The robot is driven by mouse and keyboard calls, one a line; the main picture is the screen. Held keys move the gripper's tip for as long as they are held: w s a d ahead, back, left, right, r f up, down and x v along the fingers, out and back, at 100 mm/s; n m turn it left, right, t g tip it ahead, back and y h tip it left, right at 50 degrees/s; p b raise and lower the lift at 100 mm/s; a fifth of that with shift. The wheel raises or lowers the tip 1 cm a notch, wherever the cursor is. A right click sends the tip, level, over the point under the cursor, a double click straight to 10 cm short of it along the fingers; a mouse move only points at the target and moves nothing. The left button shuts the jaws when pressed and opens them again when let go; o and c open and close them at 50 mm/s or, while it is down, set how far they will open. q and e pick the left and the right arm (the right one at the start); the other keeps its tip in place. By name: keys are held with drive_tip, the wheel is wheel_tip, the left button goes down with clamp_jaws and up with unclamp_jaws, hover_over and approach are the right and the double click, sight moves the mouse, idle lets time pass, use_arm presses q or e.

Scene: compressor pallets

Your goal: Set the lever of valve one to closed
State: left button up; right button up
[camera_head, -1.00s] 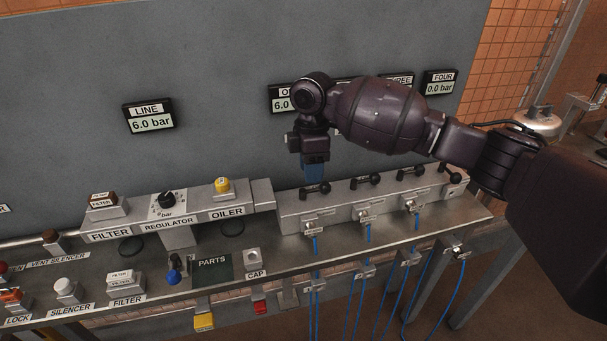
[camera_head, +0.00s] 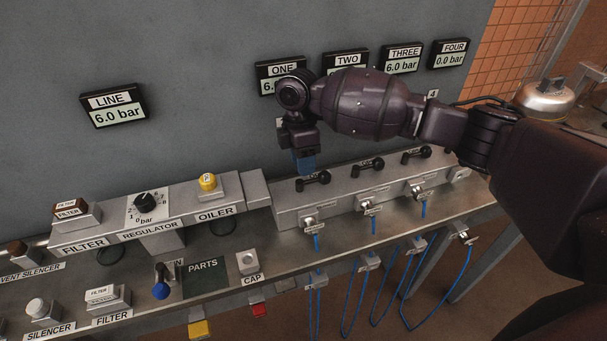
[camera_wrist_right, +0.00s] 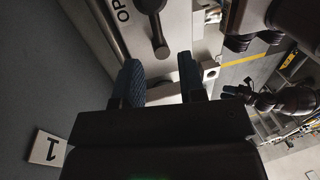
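The lever of valve one (camera_head: 314,179) is a short black handle with a round knob on top of the grey valve block (camera_head: 290,213). In the right wrist view the lever (camera_wrist_right: 158,32) lies just beyond the fingertips, beside the letters "OP". My right gripper (camera_head: 305,165) has blue fingers and hangs just behind and above the lever. In the wrist view the fingers of the right gripper (camera_wrist_right: 160,85) are apart with nothing between them. They look clear of the lever, though the exact gap is hard to tell.
More black levers, such as valve two's (camera_head: 367,164), stand to the right along the block. Gauge ONE (camera_head: 279,70) is partly hidden by my arm; gauge FOUR (camera_head: 451,60) reads 0.0 bar. The oiler (camera_head: 208,183) stands to the left. Blue hoses (camera_head: 317,250) hang in front.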

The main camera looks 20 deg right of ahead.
sight(313, 181)
drive_tip(key=shift+s+f, duration=0.2)
drive_tip(key=shift+f, duration=0.8)
drive_tip(key=shift+s+f, duration=0.15)
drive_tip(key=shift+f, duration=0.8)
clamp_jaws()
